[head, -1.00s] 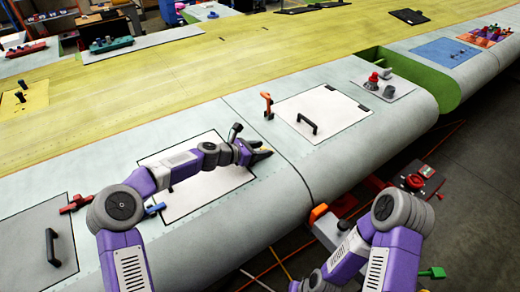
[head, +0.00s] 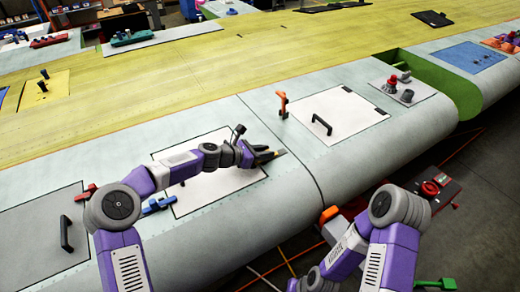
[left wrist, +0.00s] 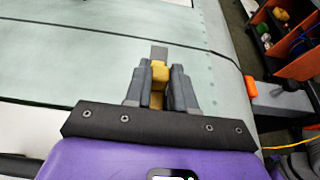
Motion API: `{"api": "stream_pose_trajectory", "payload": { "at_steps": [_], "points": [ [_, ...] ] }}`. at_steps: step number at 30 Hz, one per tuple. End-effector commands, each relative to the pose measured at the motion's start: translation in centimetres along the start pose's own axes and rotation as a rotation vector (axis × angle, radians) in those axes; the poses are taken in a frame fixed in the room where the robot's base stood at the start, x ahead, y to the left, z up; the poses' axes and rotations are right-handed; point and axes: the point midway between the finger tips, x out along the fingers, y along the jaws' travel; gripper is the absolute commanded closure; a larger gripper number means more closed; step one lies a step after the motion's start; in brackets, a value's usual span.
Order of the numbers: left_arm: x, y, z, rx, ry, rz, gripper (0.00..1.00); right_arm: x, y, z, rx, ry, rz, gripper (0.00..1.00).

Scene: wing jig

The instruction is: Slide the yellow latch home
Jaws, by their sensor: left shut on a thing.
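The yellow latch (left wrist: 159,72) shows in the left wrist view between the dark fingers of my left gripper (left wrist: 157,88), with a small grey piece just beyond it. My left gripper is shut on the latch. In the head view my left gripper (head: 268,154) is low over the pale wing skin, at the right edge of a white panel and left of a dark seam. The latch is mostly hidden there by the fingers. I cannot tell how far along its travel the latch is. My right arm (head: 397,210) shows at lower right, but its gripper is out of view.
A white panel with a black handle (head: 322,124) and an orange lever (head: 282,105) lie right of the seam. A blue lever (head: 158,205) and a red lever (head: 84,192) are near my left arm. A red box (head: 432,190) stands beyond the wing's front edge.

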Motion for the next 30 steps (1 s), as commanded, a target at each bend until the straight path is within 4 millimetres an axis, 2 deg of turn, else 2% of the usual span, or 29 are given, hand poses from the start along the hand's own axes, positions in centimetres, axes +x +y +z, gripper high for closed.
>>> {"api": "stream_pose_trajectory", "payload": {
  "at_steps": [5,6,11,20,23,30],
  "points": [
    [-0.1,0.3,-0.3,-0.001,0.006,0.006,1.00,0.0,0.1,0.0,0.002,0.000,0.001,1.00],
    [-0.1,0.3,-0.3,-0.001,0.006,0.006,0.73,0.0,0.1,0.0,0.002,0.000,0.001,1.00],
    [-0.1,0.3,-0.3,-0.001,0.005,0.007,0.50,0.0,0.1,0.0,0.002,0.000,0.001,1.00],
    [-0.3,0.3,-0.2,-0.001,0.004,0.007,0.50,0.0,0.1,0.0,0.002,0.000,0.001,1.00],
    [-1.4,0.4,-0.3,-0.003,0.004,0.010,0.50,0.1,0.1,0.0,0.002,0.000,0.001,1.00],
    [-5.5,0.3,-0.3,-0.001,0.005,0.010,0.50,0.2,0.1,0.0,0.002,0.000,0.001,1.00]
  ]
}}
